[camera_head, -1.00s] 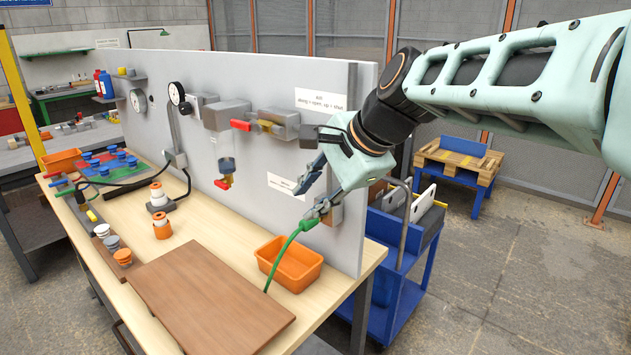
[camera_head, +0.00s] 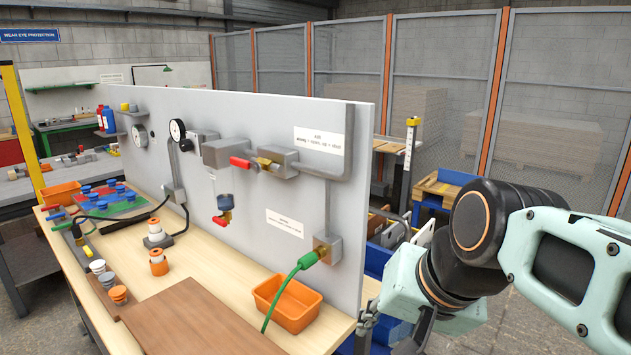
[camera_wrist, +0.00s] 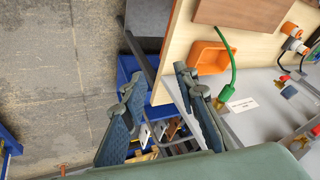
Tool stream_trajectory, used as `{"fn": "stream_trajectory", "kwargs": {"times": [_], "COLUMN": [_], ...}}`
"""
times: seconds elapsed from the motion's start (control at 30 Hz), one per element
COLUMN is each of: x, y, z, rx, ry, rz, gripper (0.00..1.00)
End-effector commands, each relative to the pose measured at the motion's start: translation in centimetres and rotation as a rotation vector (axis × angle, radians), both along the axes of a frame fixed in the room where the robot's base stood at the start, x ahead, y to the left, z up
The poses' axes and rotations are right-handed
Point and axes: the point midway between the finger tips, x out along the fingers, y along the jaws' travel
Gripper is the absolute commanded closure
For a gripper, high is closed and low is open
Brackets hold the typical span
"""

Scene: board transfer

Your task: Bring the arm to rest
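My gripper (camera_head: 390,335) is at the lower right of the head view, right of the bench's front corner and partly cut off by the frame's bottom edge. In the wrist view its two fingers (camera_wrist: 158,90) stand wide apart with nothing between them. My arm reaches in from the right edge of the head view. The green hose (camera_head: 292,279) runs from the brass fitting (camera_head: 322,249) on the panel's lower right down past the orange bin. The hose also shows in the wrist view (camera_wrist: 234,70), apart from the fingers.
The upright grey panel (camera_head: 265,185) and the orange bin (camera_head: 290,305) are left of my gripper. A blue cart (camera_wrist: 127,68) stands beside the bench, close to the fingers. Open concrete floor (camera_wrist: 50,80) lies left in the wrist view.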

Motion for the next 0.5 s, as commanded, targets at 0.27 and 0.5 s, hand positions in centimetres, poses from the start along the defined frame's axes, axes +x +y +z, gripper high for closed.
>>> {"fn": "stream_trajectory", "kwargs": {"times": [0.27,0.5], "x": [-5.0,-4.9], "y": [-4.0,-3.9], "z": [-1.5,3.6], "rx": [-0.31,-0.303], "ry": [-0.024,-0.022], "rz": [0.182,0.181], "gripper": [0.72,0.72]}}
